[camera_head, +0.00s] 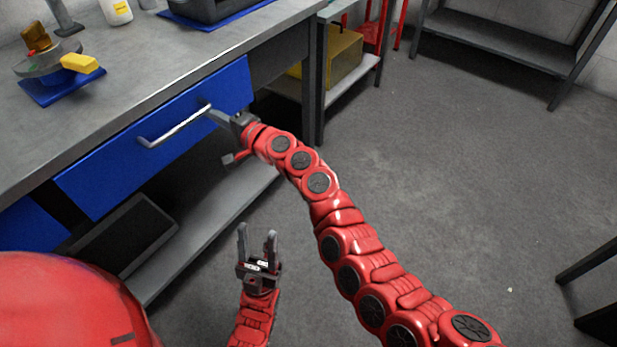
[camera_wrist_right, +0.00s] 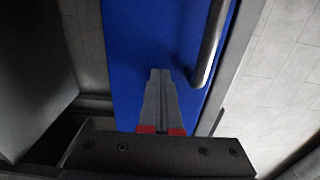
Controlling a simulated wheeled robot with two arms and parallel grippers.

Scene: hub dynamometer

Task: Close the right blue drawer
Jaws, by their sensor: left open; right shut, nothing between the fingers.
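The right blue drawer (camera_head: 168,148) is under the grey workbench, with a silver bar handle (camera_head: 175,127). Its front looks flush or nearly flush with the bench edge; no open interior shows. My right gripper (camera_head: 213,114) is shut and empty, with its fingertips at the drawer front by the handle's right end. In the right wrist view the shut fingers (camera_wrist_right: 160,75) point at the blue front (camera_wrist_right: 135,40), beside the handle (camera_wrist_right: 211,45); whether they touch it I cannot tell. My left gripper (camera_head: 257,240) is open and empty, low in front of the bench.
Another blue drawer (camera_head: 30,228) is at the left. The workbench (camera_head: 150,65) carries a yellow-handled device (camera_head: 55,65) and a white bottle (camera_head: 116,10). A lower shelf (camera_head: 205,225) lies under the bench. A yellow box (camera_head: 335,55) sits beyond.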

